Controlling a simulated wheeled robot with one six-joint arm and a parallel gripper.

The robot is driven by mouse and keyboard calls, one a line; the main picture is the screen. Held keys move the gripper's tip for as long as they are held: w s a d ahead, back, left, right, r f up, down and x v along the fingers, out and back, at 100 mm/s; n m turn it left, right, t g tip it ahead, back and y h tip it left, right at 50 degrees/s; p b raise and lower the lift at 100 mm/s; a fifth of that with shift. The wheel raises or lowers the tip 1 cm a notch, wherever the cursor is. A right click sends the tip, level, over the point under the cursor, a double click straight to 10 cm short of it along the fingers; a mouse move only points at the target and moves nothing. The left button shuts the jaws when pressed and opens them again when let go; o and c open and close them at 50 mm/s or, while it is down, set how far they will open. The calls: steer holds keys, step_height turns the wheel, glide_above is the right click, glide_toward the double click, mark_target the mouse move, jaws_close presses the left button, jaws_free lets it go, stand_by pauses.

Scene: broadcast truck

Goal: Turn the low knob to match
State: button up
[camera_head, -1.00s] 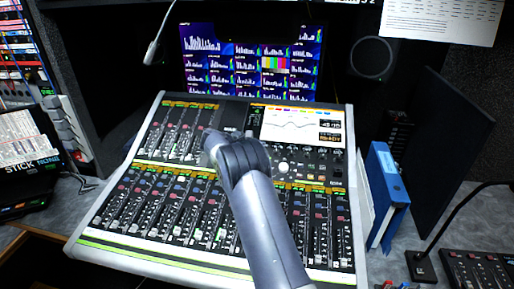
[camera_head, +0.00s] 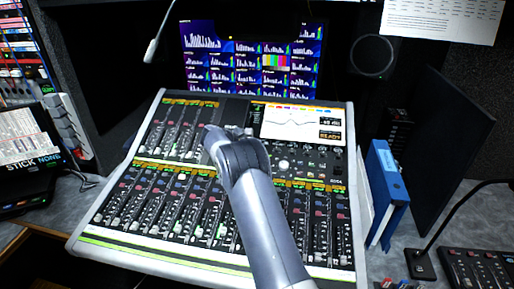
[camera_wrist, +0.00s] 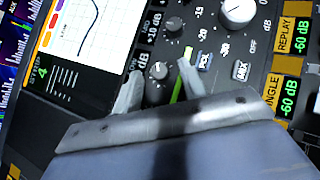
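The mixing console (camera_head: 110,243) fills the middle of the head view, with its lit screen (camera_head: 290,122) at upper right. A small dark knob (camera_wrist: 158,70) with a pale pointer mark shows between the fingertips, with gaps on both sides. A second knob (camera_wrist: 173,24) is just above it.
A large pale rounded cap (camera_wrist: 237,10) shows at the wrist view's top. A monitor (camera_head: 250,60) stands behind the console. A blue binder (camera_head: 386,190) stands at its right, beside a gooseneck microphone (camera_head: 425,262).

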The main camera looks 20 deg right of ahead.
steer(key=b+v, duration=0.1)
steer(key=v, duration=1)
steer(key=shift+w+d+f, duration=0.1)
steer(key=shift+d, duration=0.15)
steer(key=p+x, duration=0.1)
steer(key=x, duration=0.9)
steer(key=shift+d+f, duration=0.15)
